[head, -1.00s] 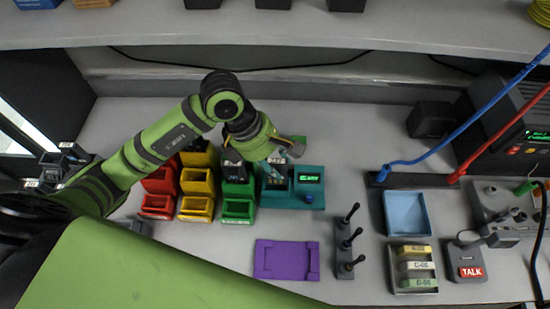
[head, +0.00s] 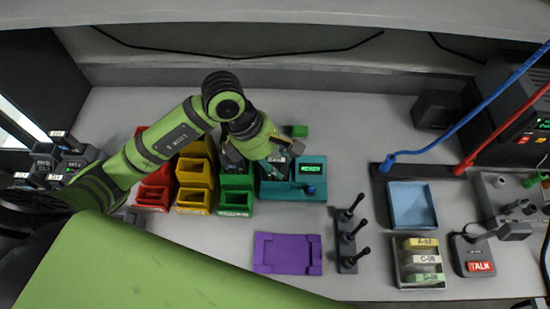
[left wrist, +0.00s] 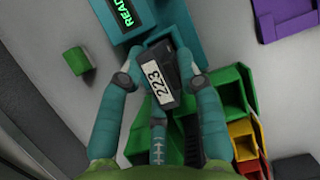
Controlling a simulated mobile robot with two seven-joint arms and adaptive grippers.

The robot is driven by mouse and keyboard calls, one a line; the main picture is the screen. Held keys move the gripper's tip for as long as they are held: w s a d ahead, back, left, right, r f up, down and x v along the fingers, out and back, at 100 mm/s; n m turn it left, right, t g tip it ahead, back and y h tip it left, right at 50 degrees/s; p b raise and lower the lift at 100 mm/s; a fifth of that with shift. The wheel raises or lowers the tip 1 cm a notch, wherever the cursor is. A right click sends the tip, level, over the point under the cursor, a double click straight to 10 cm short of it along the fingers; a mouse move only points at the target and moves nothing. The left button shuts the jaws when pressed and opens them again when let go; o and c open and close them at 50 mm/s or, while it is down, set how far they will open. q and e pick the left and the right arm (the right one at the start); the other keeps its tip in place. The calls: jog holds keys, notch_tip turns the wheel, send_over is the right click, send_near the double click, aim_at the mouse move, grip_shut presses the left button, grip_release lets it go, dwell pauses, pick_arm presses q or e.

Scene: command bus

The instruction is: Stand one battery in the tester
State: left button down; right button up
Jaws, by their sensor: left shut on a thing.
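The teal tester (head: 292,195) stands on the bench with a lit green display, and its edge shows in the left wrist view (left wrist: 183,20), where the display reads READY. My left gripper (head: 270,166) is over the left part of the tester. In the left wrist view its two teal fingers (left wrist: 160,78) are shut on a dark battery (left wrist: 173,72) with a white label reading 223. The battery is at the tester's edge in that view. I cannot tell whether its lower end is inside the tester's socket, as the gripper hides it. My right gripper is not in view.
Red (head: 153,196), yellow (head: 194,199) and green bins (head: 236,201) stand left of the tester. A green block (head: 300,131) lies behind it. In front are a purple tray (head: 287,254) and a lever panel (head: 347,240). A blue tray (head: 412,206) lies right.

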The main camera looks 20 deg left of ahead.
pick_arm(q)
jog(key=shift+f+b, duration=0.25)
jog(key=shift+b, duration=0.05)
dwell(0.6)
jog(key=c, duration=0.8)
grip_release()
jog(key=shift+o, duration=0.2)
jog(key=v, duration=1.2)
